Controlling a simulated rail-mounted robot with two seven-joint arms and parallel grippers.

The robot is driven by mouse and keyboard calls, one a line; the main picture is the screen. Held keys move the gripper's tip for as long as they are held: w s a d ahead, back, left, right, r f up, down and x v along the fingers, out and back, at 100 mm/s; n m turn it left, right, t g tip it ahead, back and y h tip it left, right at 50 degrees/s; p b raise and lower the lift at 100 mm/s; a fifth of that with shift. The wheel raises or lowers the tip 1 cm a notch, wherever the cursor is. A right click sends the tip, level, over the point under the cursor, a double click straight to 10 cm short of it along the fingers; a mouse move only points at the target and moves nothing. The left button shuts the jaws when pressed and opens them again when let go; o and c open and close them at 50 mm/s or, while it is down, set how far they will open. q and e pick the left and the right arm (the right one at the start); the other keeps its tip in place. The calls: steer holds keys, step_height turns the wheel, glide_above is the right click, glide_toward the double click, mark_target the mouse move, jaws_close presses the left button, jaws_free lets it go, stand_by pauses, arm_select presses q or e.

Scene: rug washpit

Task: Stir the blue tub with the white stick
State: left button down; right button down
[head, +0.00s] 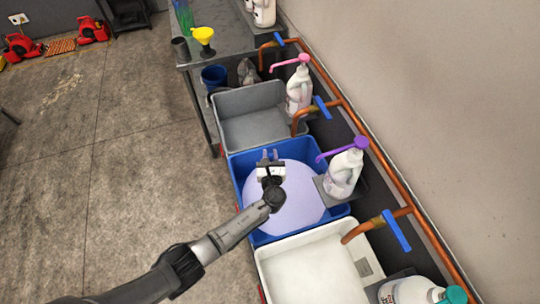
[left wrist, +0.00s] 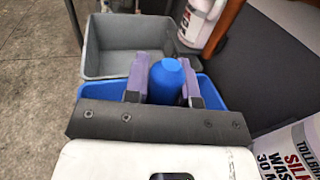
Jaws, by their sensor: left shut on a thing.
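The blue tub (head: 236,167) stands in the middle of the row of tubs, with a pale lavender filling (head: 297,205) in it. It also shows behind my gripper in the left wrist view (left wrist: 95,91). My left gripper (head: 269,154) is over the tub. In the left wrist view its two purple-padded fingers (left wrist: 167,82) are shut on the stick, whose rounded blue end (left wrist: 166,78) shows between them. The white part of the stick is hidden, so I cannot tell how deep it reaches. My right gripper is not in view.
A grey tub (head: 255,131) and a white tub (head: 313,272) flank the blue one. A bottle with a purple pump (head: 343,172) stands close at the right. Copper pipes with blue levers (head: 396,230) run along the wall. Open floor (head: 115,180) lies at the left.

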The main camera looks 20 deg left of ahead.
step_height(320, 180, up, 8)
steer(key=p, duration=0.7)
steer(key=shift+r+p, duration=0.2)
steer(key=shift+p, duration=0.15)
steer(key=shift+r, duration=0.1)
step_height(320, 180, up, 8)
steer(key=p, duration=0.8)
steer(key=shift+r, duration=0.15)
stand_by(0.4)
